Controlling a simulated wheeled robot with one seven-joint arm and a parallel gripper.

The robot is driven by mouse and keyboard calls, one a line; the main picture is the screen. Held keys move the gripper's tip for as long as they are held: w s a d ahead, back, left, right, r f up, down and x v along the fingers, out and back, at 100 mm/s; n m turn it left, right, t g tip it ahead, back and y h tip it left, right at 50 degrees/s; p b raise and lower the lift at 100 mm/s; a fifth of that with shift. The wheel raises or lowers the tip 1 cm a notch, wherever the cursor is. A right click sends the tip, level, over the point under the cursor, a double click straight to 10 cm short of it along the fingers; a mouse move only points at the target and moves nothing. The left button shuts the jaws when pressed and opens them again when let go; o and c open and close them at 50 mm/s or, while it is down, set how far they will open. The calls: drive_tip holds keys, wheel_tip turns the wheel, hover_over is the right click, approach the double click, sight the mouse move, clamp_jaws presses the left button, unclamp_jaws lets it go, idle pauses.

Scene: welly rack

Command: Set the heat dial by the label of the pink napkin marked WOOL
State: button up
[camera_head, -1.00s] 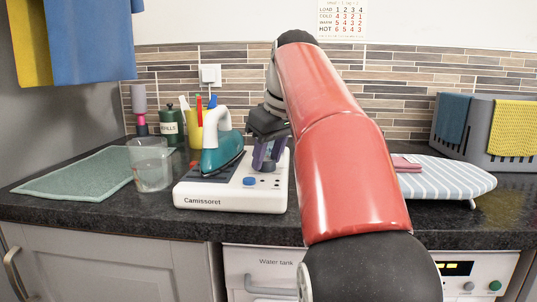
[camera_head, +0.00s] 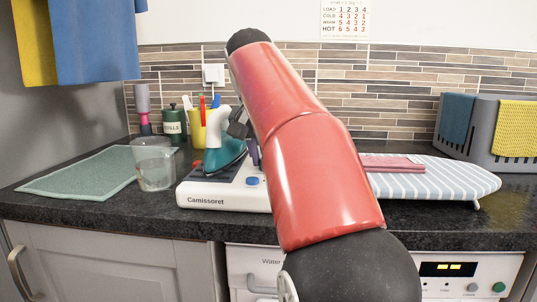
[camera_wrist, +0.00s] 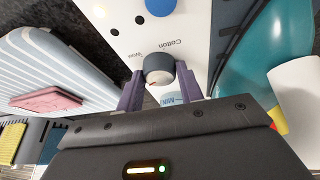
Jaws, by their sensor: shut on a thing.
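The heat dial (camera_wrist: 158,66), a round grey knob, sits on the white top of the iron's base (camera_head: 222,202). My gripper's purple fingers (camera_wrist: 158,88) stand on either side of the dial in the wrist view and are shut on it. Printing by the dial reads Cotton, a smaller word that looks like Wool, and MIN; the pointer's exact setting is unclear. In the head view my arm hides the dial and most of the gripper. The pink napkin (camera_head: 392,163) lies folded on the striped ironing board (camera_head: 440,182); it also shows in the wrist view (camera_wrist: 47,100). Its label is unreadable.
A teal iron (camera_head: 224,152) stands on the base, close beside my gripper. A clear beaker (camera_head: 155,168) and green mat (camera_head: 85,173) are at the left. A green canister (camera_head: 174,125) stands behind. A grey rack (camera_head: 480,130) with cloths is at the right.

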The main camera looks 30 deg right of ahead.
drive_tip(key=m, duration=0.2)
drive_tip(key=m+g+h, duration=0.1)
drive_tip(key=m, duration=0.1)
drive_tip(key=shift+w+a+m+g, duration=0.1)
drive_tip(key=shift+w+m+g, duration=0.1)
drive_tip(key=shift+m+g, duration=0.1)
drive_tip(key=shift+w+m+g, duration=0.15)
drive_tip(key=shift+m+g, duration=0.75)
drive_tip(key=shift+m, duration=1.4)
drive_tip(key=o, duration=1)
drive_tip(key=shift+r, duration=0.1)
